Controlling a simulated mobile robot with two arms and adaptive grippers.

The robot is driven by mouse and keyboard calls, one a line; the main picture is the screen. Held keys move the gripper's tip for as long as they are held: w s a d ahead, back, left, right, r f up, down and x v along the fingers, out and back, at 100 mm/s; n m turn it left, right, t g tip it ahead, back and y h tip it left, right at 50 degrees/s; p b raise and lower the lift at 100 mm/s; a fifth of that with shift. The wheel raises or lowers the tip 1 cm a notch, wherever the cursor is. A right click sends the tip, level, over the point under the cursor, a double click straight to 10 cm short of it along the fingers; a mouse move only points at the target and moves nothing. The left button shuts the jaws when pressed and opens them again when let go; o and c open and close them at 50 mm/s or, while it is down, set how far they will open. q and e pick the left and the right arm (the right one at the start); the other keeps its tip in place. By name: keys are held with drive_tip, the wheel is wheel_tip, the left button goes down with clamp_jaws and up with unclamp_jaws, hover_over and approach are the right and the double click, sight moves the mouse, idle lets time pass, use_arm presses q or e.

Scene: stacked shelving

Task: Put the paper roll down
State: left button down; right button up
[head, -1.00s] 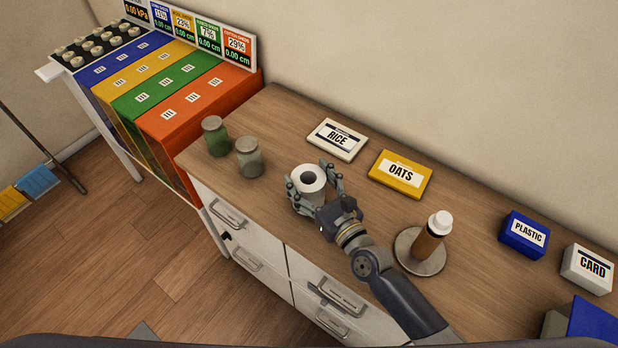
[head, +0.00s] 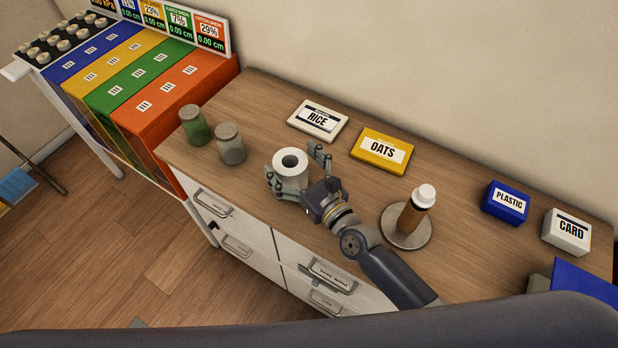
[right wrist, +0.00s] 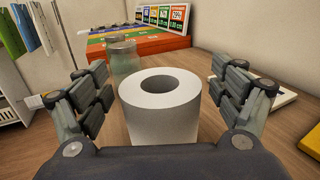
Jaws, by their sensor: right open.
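The white paper roll (head: 291,170) stands upright on the wooden counter (head: 245,110). My right gripper (head: 296,172) is around it, with one finger set on each side. In the right wrist view the roll (right wrist: 162,120) stands between the two spread fingers, with a gap on both sides, so the right gripper (right wrist: 158,110) is open and apart from it. The roll's near lower part is hidden by the palm in that view. My left gripper is not in view.
Two glass jars (head: 230,144) stand left of the roll. A RICE box (head: 318,120) and an OATS box (head: 382,150) lie behind it. A brown bottle (head: 413,215) stands on a round plate (head: 391,226) to the right. PLASTIC (head: 506,203) and CARD (head: 567,232) boxes are farther right.

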drive_tip(key=b+v, duration=0.2)
drive_tip(key=v, duration=0.9)
drive_tip(key=shift+s+d+b, duration=0.25)
drive_tip(key=shift+s+b, duration=0.05)
drive_tip(key=shift+f, duration=0.15)
